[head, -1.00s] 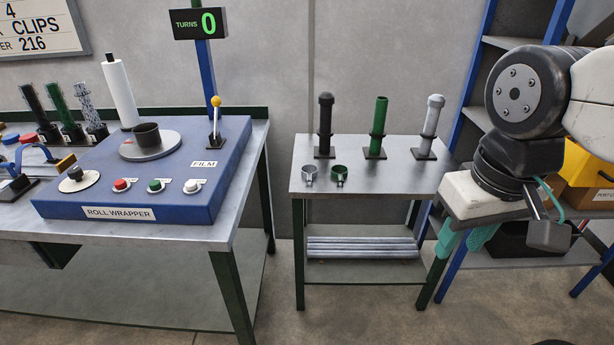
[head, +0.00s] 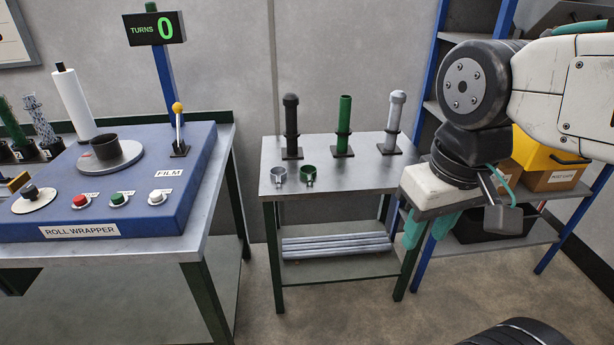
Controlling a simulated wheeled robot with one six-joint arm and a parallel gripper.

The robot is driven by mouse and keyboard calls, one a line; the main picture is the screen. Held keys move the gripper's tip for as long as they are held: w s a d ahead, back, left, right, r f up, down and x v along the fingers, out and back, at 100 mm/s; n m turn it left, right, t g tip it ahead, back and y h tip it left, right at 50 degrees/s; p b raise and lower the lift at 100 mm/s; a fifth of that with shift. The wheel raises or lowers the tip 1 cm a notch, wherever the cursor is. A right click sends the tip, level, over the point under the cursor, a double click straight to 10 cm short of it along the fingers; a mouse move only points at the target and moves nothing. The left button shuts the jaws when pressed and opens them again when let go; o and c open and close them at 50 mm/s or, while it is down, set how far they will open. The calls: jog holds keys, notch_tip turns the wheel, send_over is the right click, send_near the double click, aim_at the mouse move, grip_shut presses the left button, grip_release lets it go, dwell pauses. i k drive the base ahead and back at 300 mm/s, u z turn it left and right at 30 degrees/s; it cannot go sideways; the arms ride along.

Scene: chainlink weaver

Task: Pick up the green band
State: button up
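A small green open-topped band (head: 308,176) lies near the front edge of the small metal table (head: 355,181). A similar grey band (head: 279,175) lies just left of it. My gripper (head: 429,236) points down with two teal fingers, beyond the table's right side in the picture. The fingers stand apart with nothing seen between them. The gripper is well to the right of the green band and apart from it.
Black (head: 291,128), green (head: 344,125) and grey (head: 394,122) posts stand at the table's back. Pale bars (head: 335,246) lie on its lower shelf. The roll wrapper (head: 105,212) stands on the left bench. A rack with a yellow bin (head: 540,155) is at right.

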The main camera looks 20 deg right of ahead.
aim_at(308, 167)
jog(key=z, duration=0.6)
jog(key=i, duration=1.25)
jog(key=u, duration=0.25)
